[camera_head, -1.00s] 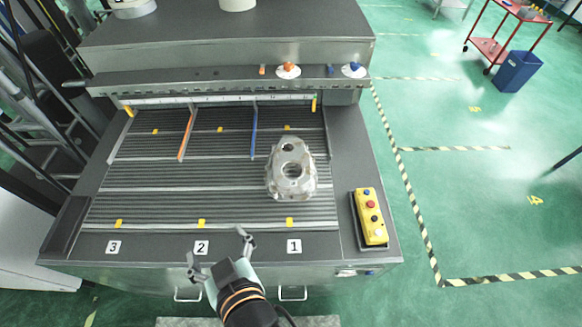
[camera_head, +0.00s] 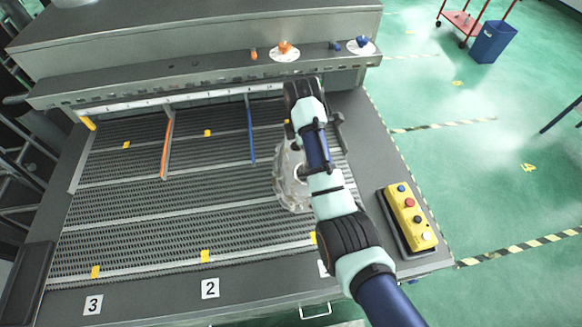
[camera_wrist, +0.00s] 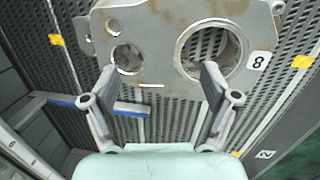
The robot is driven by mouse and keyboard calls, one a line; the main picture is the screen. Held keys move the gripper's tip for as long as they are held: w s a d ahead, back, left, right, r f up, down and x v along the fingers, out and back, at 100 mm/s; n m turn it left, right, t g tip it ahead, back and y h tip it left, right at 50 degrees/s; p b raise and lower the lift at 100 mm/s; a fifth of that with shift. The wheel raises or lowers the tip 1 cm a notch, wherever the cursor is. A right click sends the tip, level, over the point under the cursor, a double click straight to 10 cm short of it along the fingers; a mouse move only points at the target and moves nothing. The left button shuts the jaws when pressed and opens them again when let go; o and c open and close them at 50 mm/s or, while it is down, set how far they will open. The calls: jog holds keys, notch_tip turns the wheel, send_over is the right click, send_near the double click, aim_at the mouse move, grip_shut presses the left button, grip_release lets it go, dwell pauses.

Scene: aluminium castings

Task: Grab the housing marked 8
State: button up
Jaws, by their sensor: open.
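The housing (camera_head: 287,181) is a grey cast metal part with holes, lying on the slatted bed in the lane marked 1. In the wrist view the housing (camera_wrist: 155,45) fills the upper part, with a large and a small round opening and a white label 8 (camera_wrist: 259,61) at its right. My gripper (camera_wrist: 158,75) is open and empty, its two fingers spread at the housing's near edge, with their tips overlapping it in the picture. I cannot tell whether they touch it. In the head view my arm hides part of the housing.
An orange divider (camera_head: 166,148) and a blue divider (camera_head: 250,130) stand on the bed left of the housing. A yellow button box (camera_head: 411,217) sits right of it. A metal rail with knobs (camera_head: 200,67) runs along the back. The left lanes are clear.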

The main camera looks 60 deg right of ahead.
notch_tip(320, 180, down, 2)
jog(key=shift+d+f, duration=0.15)
jog(key=shift+f, duration=0.05)
jog(key=f, duration=0.5)
jog(key=shift+w+f, duration=0.1)
jog(key=shift+w, duration=0.1)
grip_shut()
